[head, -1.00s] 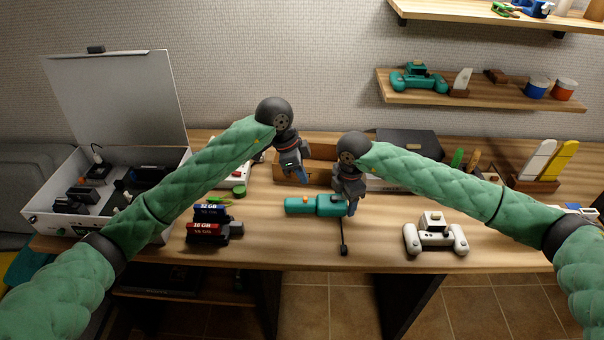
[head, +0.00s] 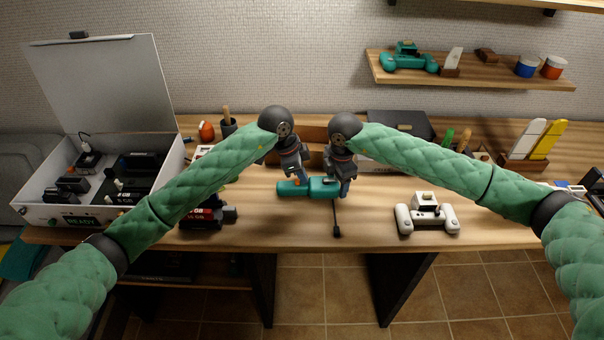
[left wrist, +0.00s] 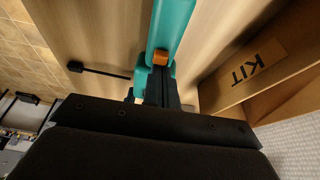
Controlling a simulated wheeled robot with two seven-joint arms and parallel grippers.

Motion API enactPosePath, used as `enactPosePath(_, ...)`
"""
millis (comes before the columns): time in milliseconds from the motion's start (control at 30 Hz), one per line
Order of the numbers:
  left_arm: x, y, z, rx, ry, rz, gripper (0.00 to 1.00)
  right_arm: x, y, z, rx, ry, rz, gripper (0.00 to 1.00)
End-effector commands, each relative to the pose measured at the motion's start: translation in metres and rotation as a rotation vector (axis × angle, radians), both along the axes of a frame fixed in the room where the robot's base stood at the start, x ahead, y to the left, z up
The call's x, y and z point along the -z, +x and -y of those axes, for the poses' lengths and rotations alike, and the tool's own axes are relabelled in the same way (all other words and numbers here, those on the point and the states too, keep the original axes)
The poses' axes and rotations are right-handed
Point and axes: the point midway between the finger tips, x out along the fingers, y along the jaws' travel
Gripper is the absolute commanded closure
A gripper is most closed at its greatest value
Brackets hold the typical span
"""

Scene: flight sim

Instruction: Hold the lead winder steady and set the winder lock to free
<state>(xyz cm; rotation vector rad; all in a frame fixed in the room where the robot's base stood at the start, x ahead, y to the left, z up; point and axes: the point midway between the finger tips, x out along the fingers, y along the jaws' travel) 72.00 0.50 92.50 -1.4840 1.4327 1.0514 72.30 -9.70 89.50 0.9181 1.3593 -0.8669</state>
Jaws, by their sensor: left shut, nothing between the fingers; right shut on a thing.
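The teal lead winder (head: 325,186) lies on the table in front of me, with a black crank-like rod (head: 336,215) reaching toward the front edge. My right gripper (head: 344,188) is shut on the winder's right part. My left gripper (head: 296,180) is shut and empty, its fingertips at the winder's left part. In the left wrist view the winder (left wrist: 175,22) runs up from the closed fingers (left wrist: 160,80). The orange winder lock (left wrist: 160,57) shows just beyond the fingertips; whether they touch it I cannot tell.
A white open case (head: 60,205) with a green READY label stands at the left. Dark cartridges (head: 208,217) lie beside it, partly behind my left arm. A white controller-like thing (head: 427,216) sits to the right. A wooden KIT box (left wrist: 250,70) is behind the winder.

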Motion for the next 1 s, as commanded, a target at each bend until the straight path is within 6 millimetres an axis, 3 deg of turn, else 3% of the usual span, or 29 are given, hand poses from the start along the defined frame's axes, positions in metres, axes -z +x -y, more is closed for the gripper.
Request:
enactPosePath(233, 0.0, -0.001, -0.022, -0.001, 0.002, -0.001, 1.0, 0.0, 0.0, 0.0, 0.0, 0.0, 0.0, 0.66)
enactPosePath(633, -0.003, 0.0, -0.024, -0.001, 0.003, 0.0, 1.0, 0.0, 0.0, 0.001, 0.001, -0.001, -0.001, 0.67)
enactPosePath(767, -0.016, 0.001, -0.029, -0.002, 0.003, 0.002, 1.0, 0.0, 0.0, 0.001, 0.001, -0.001, -0.001, 0.67)
enactPosePath(1000, -0.055, 0.0, -0.042, -0.001, 0.002, 0.002, 1.0, 0.0, 0.0, 0.001, 0.001, -0.001, -0.001, 0.68)
